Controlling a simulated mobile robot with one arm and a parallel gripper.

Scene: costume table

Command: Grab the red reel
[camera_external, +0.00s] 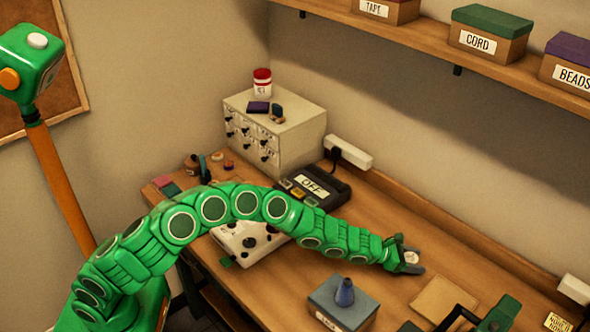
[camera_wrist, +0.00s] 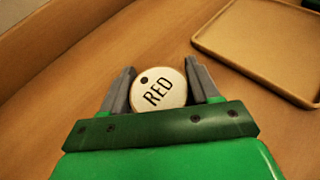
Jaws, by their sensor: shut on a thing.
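The red reel (camera_wrist: 158,88) shows in the wrist view as a round cream disc with the word RED on its face and a small dark hole. It sits between the two grey fingers of my gripper (camera_wrist: 161,90), which is shut on it. In the external view my gripper (camera_external: 410,262) is over the right part of the table, at the end of my green arm. The pale top of the reel (camera_external: 411,257) shows between its fingers. Whether the reel touches the table is hard to tell.
A shallow tan tray (camera_external: 444,300) lies to the right of my gripper. A blue-grey box (camera_external: 343,305) with a blue cone on it stands in front. A black device marked OFF (camera_external: 318,187) and a drawer cabinet (camera_external: 300,145) stand farther back. A shelf (camera_external: 490,62) overhangs the table.

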